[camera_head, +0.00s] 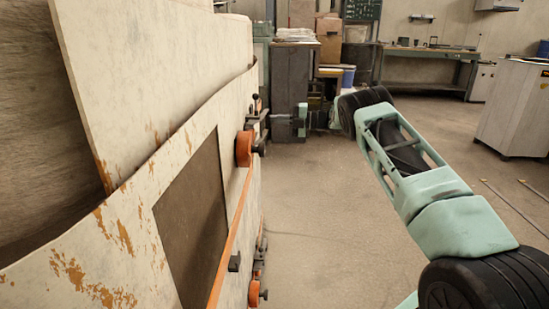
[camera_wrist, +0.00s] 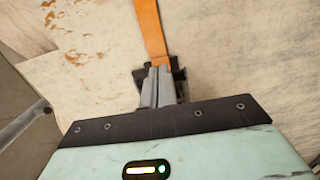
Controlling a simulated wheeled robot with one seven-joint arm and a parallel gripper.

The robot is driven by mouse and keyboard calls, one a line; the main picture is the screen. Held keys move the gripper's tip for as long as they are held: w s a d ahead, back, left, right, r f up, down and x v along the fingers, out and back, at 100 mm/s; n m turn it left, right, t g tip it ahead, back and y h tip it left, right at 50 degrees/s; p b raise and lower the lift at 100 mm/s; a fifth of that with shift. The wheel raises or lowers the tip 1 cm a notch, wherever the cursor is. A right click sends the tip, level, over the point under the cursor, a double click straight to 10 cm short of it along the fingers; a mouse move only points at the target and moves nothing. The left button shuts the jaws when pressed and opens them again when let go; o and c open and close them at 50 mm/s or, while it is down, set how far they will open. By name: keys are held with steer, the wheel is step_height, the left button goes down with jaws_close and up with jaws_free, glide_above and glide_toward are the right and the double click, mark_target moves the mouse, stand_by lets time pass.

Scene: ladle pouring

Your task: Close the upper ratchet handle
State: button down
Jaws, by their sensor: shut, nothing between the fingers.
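My gripper (camera_wrist: 156,72) shows in the wrist view with its two grey fingers together and nothing between them. The fingertips are in front of a dark ratchet (camera_wrist: 179,76) at the end of an orange strap (camera_wrist: 150,28); the fingers hide most of it. I cannot tell whether they touch it or how its handle stands. In the head view an orange and dark ratchet fitting (camera_head: 245,148) sits on the near wall's right edge. A lower orange fitting (camera_head: 254,293) is below it. I cannot tell which one the wrist view shows.
A large worn cream-painted wall (camera_head: 130,215) with a dark panel (camera_head: 195,210) fills the left of the head view. The concrete floor (camera_head: 310,225) right of it is open. A dark cabinet (camera_head: 290,75), boxes and a workbench (camera_head: 430,52) stand farther back.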

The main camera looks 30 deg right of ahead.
steer(key=shift+w+a, duration=0.75)
steer(key=shift+w, duration=0.3)
steer(key=shift+s, duration=0.1)
